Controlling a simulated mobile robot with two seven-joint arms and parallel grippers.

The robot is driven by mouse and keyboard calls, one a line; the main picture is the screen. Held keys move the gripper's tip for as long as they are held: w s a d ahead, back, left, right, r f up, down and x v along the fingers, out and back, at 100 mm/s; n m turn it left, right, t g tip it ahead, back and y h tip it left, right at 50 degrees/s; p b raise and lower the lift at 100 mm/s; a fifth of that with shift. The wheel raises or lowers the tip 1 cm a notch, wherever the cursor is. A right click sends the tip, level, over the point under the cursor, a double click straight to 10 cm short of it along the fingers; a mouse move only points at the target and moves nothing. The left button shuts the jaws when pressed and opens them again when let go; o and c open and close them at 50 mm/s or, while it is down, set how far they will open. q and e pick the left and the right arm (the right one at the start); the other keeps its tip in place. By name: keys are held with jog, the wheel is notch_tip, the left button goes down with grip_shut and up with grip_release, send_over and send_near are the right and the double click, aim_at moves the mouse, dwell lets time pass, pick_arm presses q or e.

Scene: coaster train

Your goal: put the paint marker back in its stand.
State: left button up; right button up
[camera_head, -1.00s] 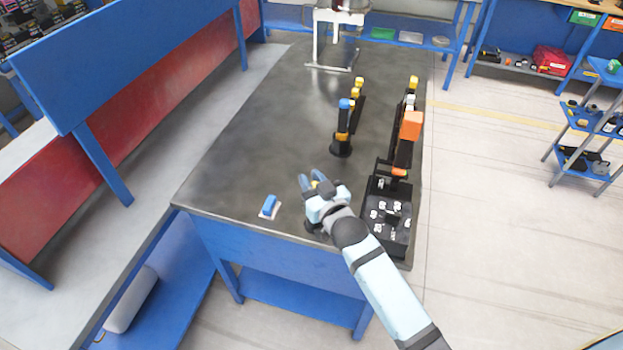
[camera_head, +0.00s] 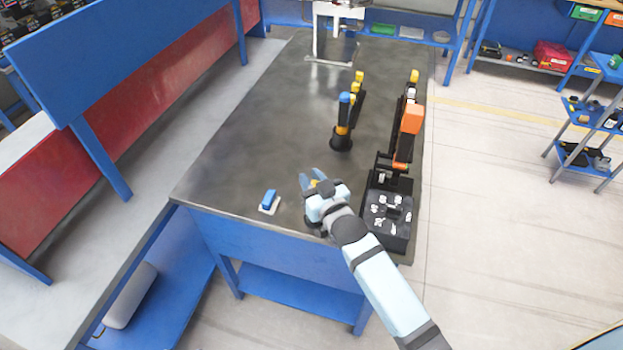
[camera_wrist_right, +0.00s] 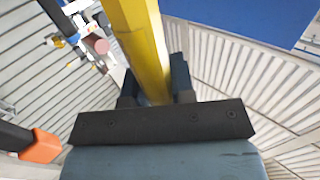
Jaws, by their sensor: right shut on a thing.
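My right gripper (camera_head: 313,181) is low over the near end of the dark bench (camera_head: 245,130). In the right wrist view its fingers (camera_wrist_right: 155,92) are shut on a long yellow shaft (camera_wrist_right: 140,40), which I take to be the paint marker. Only a bit of yellow shows between the fingers in the head view, and I cannot see the marker's ends. A dark round thing (camera_head: 312,223) is partly hidden under the gripper; I cannot tell whether it is the stand. My left gripper is not in view.
A blue-topped yellow piece on a round black base (camera_head: 341,142) stands beyond the gripper. To the right are an orange block (camera_head: 411,119) on a black train and a black box (camera_head: 389,222). A blue piece (camera_head: 268,198) lies left. The bench middle is clear.

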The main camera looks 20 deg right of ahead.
dwell(0.4)
jog(key=o, duration=0.9)
jog(key=s+d+b, duration=0.2)
jog(key=s+d, duration=0.1)
jog(key=s, duration=1)
jog(key=s+f+g+p, duration=0.1)
jog(key=s+f+g, duration=0.1)
jog(key=s+f, duration=0.2)
jog(key=s+f+g+p, duration=0.1)
jog(key=s+f+g, duration=0.1)
jog(key=s+f, duration=0.2)
jog(key=s+f+g+p, duration=0.1)
jog(key=s+f+g, duration=0.1)
jog(key=s+f, duration=0.3)
jog(key=shift+d+f+n+g, duration=0.3)
jog(key=shift+f+n, duration=0.1)
jog(key=shift+f, duration=0.2)
